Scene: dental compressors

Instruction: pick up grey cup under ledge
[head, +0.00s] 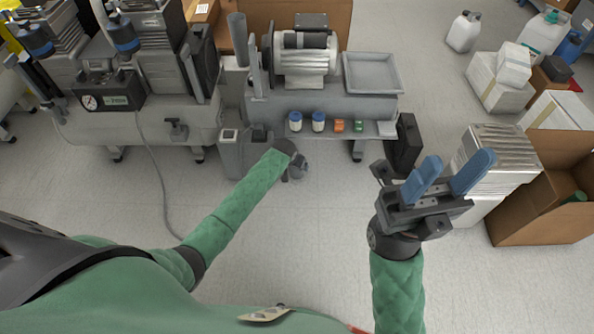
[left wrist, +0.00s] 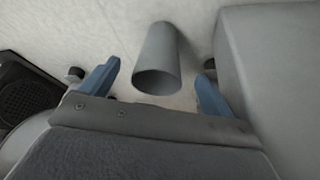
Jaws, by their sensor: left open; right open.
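The grey cup (left wrist: 157,60) shows in the left wrist view, with its round open end facing the camera, on or against a pale surface. My left gripper (left wrist: 160,75) is open, with one blue finger on each side of the cup and a gap on both sides. In the head view my left gripper (head: 294,170) is low at the front of the grey bench and mostly hidden by its own wrist. I cannot pick out this cup in the head view. My right gripper (head: 446,176) is open and empty, above the floor at right.
A grey block (left wrist: 275,70) fills the right of the left wrist view, close to the finger. The grey compressor bench (head: 310,108) carries small jars and blocks on its front ledge. A cardboard box (head: 545,200) and a metal unit (head: 495,155) stand at right.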

